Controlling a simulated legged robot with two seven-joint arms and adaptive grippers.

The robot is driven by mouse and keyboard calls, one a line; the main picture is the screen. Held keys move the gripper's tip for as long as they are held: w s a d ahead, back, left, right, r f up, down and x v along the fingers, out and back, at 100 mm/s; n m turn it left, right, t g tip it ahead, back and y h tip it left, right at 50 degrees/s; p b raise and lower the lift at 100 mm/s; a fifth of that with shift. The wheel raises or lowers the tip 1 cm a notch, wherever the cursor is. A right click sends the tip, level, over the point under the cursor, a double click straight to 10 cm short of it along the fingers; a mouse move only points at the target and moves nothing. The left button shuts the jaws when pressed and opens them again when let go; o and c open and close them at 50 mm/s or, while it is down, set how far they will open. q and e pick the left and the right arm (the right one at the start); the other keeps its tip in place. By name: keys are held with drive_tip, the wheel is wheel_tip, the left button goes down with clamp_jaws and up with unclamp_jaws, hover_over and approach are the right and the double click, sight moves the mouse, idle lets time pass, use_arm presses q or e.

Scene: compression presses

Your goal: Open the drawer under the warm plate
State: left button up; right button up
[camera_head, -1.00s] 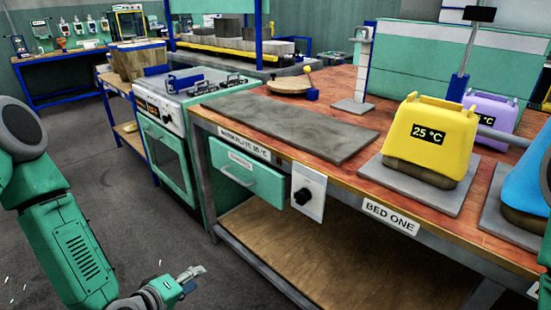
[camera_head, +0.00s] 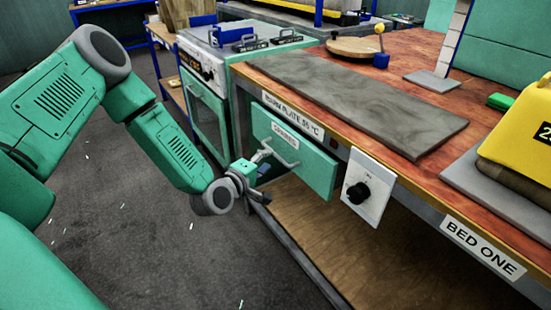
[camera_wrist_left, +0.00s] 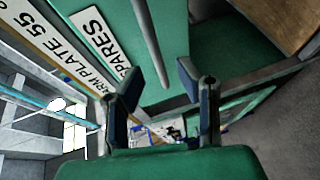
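The warm plate (camera_head: 350,92) is a flat grey slab on the red-brown bench top. Below its label, the green drawer front (camera_head: 312,172) carries a "SPARES" tag and a grey bar handle (camera_head: 283,158). My left gripper (camera_head: 262,172) is at the handle's left end in the head view. In the left wrist view, my left gripper (camera_wrist_left: 158,80) has its two fingers apart, with the handle (camera_wrist_left: 150,42) just beyond the gap between them. I see no grip on the handle; contact is unclear. My right gripper is in neither view.
A white panel with a black knob (camera_head: 357,192) hangs just right of the drawer. A wooden lower shelf (camera_head: 335,235) lies below. A green stove (camera_head: 206,115) stands to the left. Grey floor is open at left.

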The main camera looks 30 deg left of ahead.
sight(275, 153)
use_arm(q)
drive_tip(key=w, duration=0.3)
drive_tip(key=w+b, duration=0.1)
drive_tip(key=shift+w+d+f, duration=0.25)
drive_tip(key=shift+d+f, duration=0.05)
drive_tip(key=shift+a, duration=0.1)
drive_tip(key=shift+a, duration=0.1)
clamp_jaws()
drive_tip(key=shift+a+f, duration=0.1)
drive_tip(key=shift+a, duration=0.05)
drive_tip(key=shift+s, duration=0.15)
